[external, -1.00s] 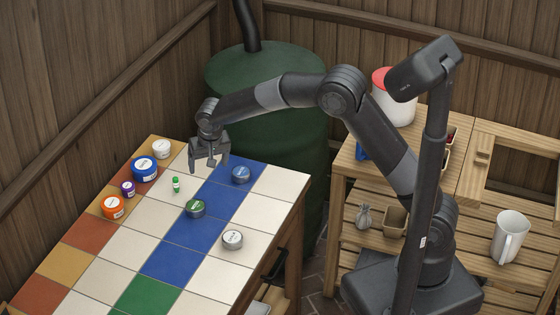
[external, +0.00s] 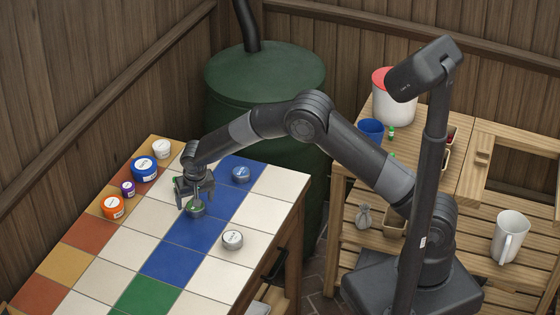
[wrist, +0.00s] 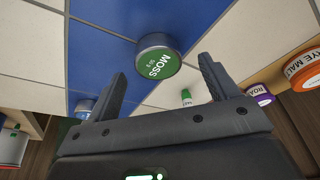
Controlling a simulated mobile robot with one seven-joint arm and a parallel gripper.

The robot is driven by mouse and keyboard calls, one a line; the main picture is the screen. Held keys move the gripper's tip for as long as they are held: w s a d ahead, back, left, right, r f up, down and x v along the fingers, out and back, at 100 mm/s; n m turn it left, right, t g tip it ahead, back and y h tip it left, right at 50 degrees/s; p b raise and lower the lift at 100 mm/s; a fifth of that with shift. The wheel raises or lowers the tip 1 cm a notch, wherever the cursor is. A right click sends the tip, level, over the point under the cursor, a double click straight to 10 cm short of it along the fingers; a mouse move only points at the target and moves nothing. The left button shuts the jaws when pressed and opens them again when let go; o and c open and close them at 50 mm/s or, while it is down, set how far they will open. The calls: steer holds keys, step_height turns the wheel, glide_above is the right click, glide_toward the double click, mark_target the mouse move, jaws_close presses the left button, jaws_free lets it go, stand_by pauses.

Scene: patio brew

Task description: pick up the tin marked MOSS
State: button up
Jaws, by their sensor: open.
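The tin marked MOSS (wrist: 158,59) is a round metal tin with a green lid and white lettering. It stands on a blue tile of the table, and in the external view the tin (external: 196,209) is partly covered by my gripper. My gripper (external: 195,205) is open and sits just above and beside the tin. In the wrist view the two fingers of my gripper (wrist: 162,85) are spread apart, with the tin ahead of them, in line with the gap between. I cannot tell whether a finger touches it.
Orange (external: 113,207), purple (external: 128,189), blue (external: 144,169) and white (external: 161,149) lidded tubs line the left edge. The front tiles are clear.

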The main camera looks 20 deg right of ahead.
mark_target(196, 209)
steer(key=x, duration=0.3)
steer(key=shift+d+f, duration=0.15)
steer(key=c, duration=1)
steer(key=shift+c, duration=0.4)
